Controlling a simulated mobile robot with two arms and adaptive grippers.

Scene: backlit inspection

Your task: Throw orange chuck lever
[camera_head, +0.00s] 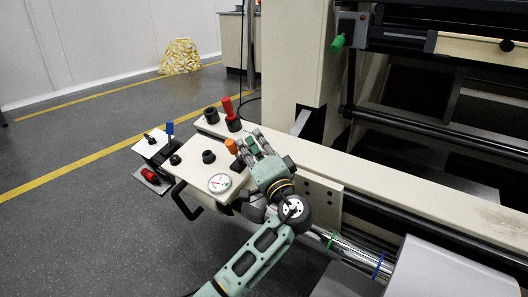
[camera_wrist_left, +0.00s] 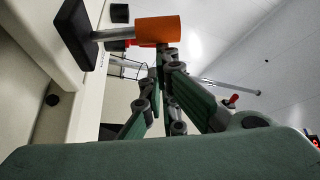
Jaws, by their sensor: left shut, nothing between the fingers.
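The orange chuck lever (camera_head: 231,146) stands on the cream machine panel, just left of my left gripper's fingertips in the head view. In the left wrist view, the lever's orange grip (camera_wrist_left: 157,29) lies sideways on a metal rod from a black base (camera_wrist_left: 76,33). My left gripper (camera_head: 248,140) reaches in over the panel from below. Its fingers (camera_wrist_left: 165,52) are shut and empty, with the tips close to the orange grip. Whether they touch it I cannot tell. My right gripper is not in view.
A red lever (camera_head: 228,106), a blue lever (camera_head: 170,130), a pressure gauge (camera_head: 219,183) and black knobs share the panel area. A green-handled lever (camera_head: 338,43) is on the machine upright. A chrome roller with green and blue rings (camera_head: 378,265) lies right of my arm.

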